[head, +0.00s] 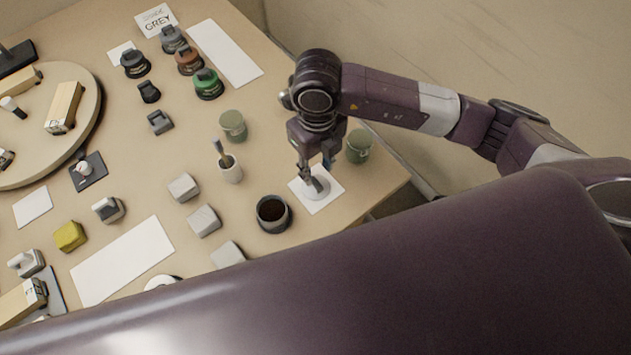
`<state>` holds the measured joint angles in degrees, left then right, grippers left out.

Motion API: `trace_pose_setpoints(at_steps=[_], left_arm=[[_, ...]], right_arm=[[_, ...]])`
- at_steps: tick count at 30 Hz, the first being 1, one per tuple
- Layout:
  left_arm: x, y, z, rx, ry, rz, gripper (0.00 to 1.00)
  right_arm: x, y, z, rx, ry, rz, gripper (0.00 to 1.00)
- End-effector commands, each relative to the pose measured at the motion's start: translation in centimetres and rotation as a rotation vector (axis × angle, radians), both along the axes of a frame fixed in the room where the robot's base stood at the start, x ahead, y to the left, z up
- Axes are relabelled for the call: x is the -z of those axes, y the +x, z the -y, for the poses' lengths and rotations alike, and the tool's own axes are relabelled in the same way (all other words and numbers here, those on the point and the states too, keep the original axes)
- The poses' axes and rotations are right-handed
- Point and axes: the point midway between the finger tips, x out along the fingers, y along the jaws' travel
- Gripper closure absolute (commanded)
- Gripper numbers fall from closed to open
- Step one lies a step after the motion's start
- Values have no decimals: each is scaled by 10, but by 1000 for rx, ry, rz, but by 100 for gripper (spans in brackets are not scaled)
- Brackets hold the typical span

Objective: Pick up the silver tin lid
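The silver tin lid (318,189), a round grey disc, appears to lie on a small white square sheet (334,200) near the right edge of the bench. My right gripper (312,175) points down right over it, with its fingertips at the lid. The fingers partly hide the lid's middle. I cannot tell whether they are closed on it or only around it. My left gripper is not in view.
Green tins (360,146) and (233,125) stand beside my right gripper. A dark-filled pot (272,214) and a brush cup (230,169) stand left of it. Several grey blocks (204,221) lie further left. The bench's right corner (400,180) is close.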

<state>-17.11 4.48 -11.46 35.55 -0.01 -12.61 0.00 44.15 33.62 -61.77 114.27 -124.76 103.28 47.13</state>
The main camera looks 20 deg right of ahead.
Motion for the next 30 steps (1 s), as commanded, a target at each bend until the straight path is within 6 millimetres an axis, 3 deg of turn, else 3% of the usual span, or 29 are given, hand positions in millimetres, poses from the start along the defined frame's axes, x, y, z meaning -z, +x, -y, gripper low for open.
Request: trace_pose_setpoints(at_steps=[10,19,28,30], left_arm=[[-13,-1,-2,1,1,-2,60],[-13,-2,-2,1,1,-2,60],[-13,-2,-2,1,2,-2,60],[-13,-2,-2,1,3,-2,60]], right_arm=[[47,-3,-3,-1,2,-4,68],[54,-2,-3,-2,4,0,68],[54,-2,-3,-3,4,-1,99],[54,-2,-3,-3,4,-1,100]])
